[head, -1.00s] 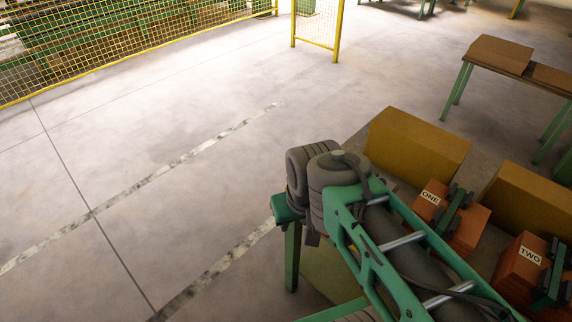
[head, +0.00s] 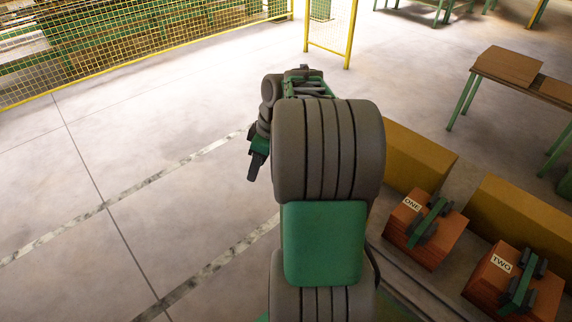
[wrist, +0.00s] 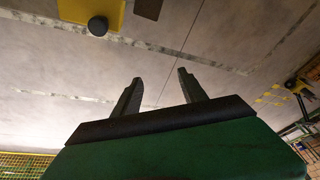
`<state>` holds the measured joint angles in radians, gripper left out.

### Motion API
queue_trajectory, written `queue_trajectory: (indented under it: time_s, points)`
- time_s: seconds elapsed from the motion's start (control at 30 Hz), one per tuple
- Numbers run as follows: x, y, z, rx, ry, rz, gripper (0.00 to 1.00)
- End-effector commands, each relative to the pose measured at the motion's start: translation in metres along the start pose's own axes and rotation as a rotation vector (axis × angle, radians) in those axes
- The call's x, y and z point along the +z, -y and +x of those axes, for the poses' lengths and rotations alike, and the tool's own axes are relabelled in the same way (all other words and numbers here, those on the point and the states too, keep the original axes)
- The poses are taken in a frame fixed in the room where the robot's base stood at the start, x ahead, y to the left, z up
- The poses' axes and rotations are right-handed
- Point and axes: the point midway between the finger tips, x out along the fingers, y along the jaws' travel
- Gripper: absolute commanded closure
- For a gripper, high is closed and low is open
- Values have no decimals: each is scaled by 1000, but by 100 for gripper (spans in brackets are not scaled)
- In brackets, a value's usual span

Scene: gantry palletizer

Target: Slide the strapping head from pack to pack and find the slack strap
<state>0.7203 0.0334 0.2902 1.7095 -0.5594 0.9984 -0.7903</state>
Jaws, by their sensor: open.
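Pack ONE (head: 425,228), a reddish-brown block with a white label, sits on the bench at the right of the head view. A green and black strap fitting (head: 430,219) lies across its top. Pack TWO (head: 514,280) sits nearer, at the lower right, with a similar green and black fitting (head: 520,287). I cannot tell whether either strap is slack. My gripper shows in the wrist view (wrist: 158,95) with its two fingers apart and nothing between them. In the head view my arm rises through the middle, and my gripper (head: 252,172) hangs over the floor, left of the packs.
Ochre blocks (head: 418,160) stand behind the packs. A green-legged table (head: 520,80) with brown boards is at the upper right. A yellow mesh fence (head: 150,45) runs along the back left. The floor (head: 170,150) on the left is clear.

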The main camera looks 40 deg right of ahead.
Motion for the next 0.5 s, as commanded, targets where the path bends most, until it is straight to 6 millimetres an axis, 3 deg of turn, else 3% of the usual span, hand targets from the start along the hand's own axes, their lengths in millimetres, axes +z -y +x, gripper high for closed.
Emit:
queue_trajectory:
  time_s: [0.03,0.1,0.2,0.37,0.5]
  points:
    - [27,-34,-8,-22,-20,-42,50]
    - [60,-65,-10,-36,-54,-132,50]
    - [92,-88,-9,-41,-87,-216,50]
    - [100,-92,4,-43,-99,-255,50]
    - [97,-90,30,-43,-98,-252,50]
